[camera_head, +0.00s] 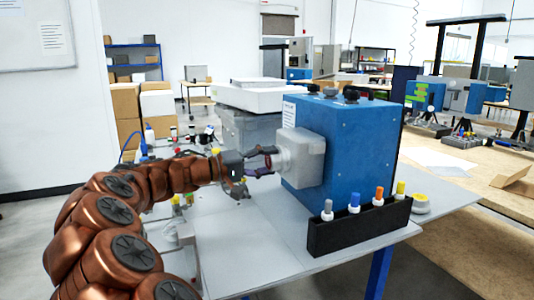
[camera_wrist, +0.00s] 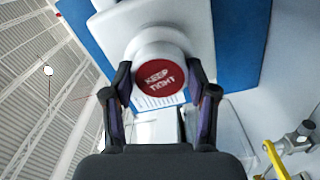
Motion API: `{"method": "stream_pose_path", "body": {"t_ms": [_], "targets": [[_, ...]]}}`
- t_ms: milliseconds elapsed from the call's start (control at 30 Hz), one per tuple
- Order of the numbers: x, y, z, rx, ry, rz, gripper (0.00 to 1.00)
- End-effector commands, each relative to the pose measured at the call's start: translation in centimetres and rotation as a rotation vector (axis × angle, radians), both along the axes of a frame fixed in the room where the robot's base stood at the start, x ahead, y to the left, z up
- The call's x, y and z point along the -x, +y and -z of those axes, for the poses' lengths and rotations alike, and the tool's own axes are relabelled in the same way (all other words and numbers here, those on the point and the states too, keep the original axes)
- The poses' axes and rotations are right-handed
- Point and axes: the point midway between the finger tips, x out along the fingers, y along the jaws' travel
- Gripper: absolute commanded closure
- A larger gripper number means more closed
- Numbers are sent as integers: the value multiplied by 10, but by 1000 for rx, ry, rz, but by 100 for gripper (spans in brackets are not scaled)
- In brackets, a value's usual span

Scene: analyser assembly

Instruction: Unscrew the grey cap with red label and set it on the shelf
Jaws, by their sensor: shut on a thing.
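The grey cap with a round red label reading "KEEP TIGHT" (camera_wrist: 161,76) faces the camera in the wrist view. It sits at the front of the pale grey housing (camera_head: 302,157) on the blue analyser box (camera_head: 352,140). My gripper (camera_head: 271,160) reaches it from the left, and in the wrist view its two dark fingers (camera_wrist: 159,84) are shut on the cap from both sides. In the head view the fingers mostly hide the cap. I cannot tell whether the cap's thread is loose. I cannot clearly pick out the shelf.
A black rack (camera_head: 350,236) with several small bottles in coloured caps stands at the table's front right. A yellow-topped round item (camera_head: 420,201) lies beyond it. The grey tabletop (camera_head: 245,255) is clear in front. A yellow-handled valve (camera_wrist: 277,160) shows at the wrist view's lower right.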

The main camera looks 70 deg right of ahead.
Motion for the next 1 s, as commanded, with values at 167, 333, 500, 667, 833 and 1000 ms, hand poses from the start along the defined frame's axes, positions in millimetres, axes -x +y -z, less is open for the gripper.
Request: {"method": "stream_pose_path", "body": {"t_ms": [167,333,500,667,833,1000], "targets": [[0,0,-3,-55,46,-1,88],[0,0,-3,-103,90,-1,88],[1,0,-3,-152,133,1,88],[0,0,-3,-196,174,1,88],[0,0,-3,-244,217,1,88],[0,0,-2,-294,262,1,88]]}}
